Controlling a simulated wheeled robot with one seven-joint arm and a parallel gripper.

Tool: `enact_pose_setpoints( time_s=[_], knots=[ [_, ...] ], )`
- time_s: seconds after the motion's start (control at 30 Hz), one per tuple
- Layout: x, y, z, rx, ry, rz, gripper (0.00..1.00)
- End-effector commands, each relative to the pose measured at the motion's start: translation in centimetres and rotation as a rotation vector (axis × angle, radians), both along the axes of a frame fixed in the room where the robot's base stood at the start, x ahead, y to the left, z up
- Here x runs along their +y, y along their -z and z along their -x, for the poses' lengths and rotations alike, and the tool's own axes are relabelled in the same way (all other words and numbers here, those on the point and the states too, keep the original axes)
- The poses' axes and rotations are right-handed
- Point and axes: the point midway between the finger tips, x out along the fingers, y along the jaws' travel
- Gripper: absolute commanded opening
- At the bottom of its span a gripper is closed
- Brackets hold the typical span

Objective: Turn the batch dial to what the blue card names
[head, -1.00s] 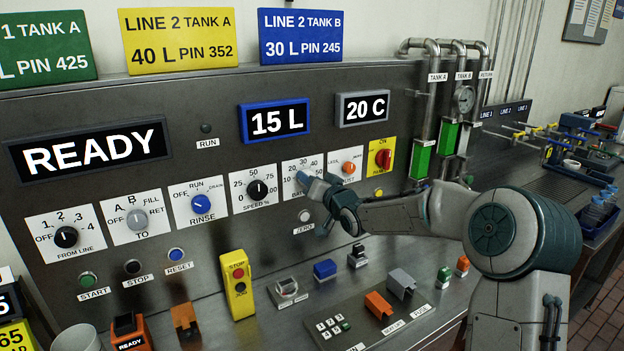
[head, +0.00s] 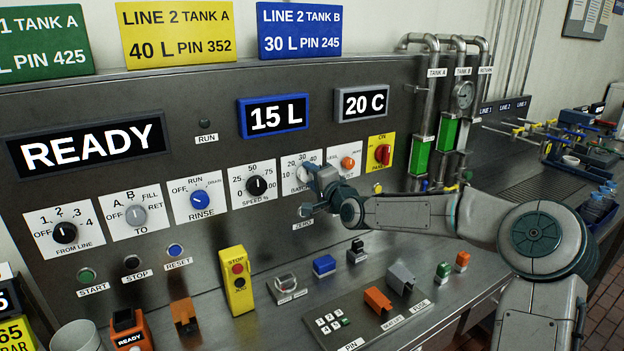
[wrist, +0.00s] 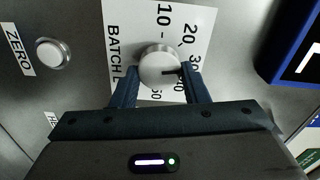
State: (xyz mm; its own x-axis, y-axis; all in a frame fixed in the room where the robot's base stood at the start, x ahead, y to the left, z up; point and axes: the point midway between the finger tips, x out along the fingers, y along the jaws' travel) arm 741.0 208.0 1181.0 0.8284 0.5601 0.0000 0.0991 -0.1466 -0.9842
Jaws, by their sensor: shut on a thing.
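The blue card (head: 299,31) on top of the panel reads LINE 2 TANK B, 30 L, PIN 245. The batch dial plate (head: 290,166) is partly covered by my gripper (head: 314,178) in the head view. In the wrist view the pale round batch knob (wrist: 158,66) sits between the two fingers of my gripper (wrist: 160,77), which is shut on it.
The blue-framed display (head: 274,116) reads 15 L, and another display (head: 362,103) reads 20 C. The speed dial (head: 257,186) is left of the batch dial. The white ZERO button (head: 305,211) is just below my gripper. A keypad (head: 333,324) lies on the counter.

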Motion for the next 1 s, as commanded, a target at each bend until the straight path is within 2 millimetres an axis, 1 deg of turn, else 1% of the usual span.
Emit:
enact_pose_setpoints(
  time_s=[0.1, 0.33, 0.9, 0.93, 1.0],
  knots=[
    [-0.14, 0.10, -0.08, 0.035, 0.003, -0.057, 0.18],
    [-0.15, 0.11, -0.08, 0.082, 0.003, -0.124, 0.18],
    [-0.09, 0.03, -0.06, 0.099, 0.002, -0.148, 0.18],
    [-0.09, 0.03, -0.06, 0.099, 0.002, -0.148, 0.46],
    [-0.07, 0.04, -0.05, 0.099, 0.002, -0.148, 0.63]
  ],
)
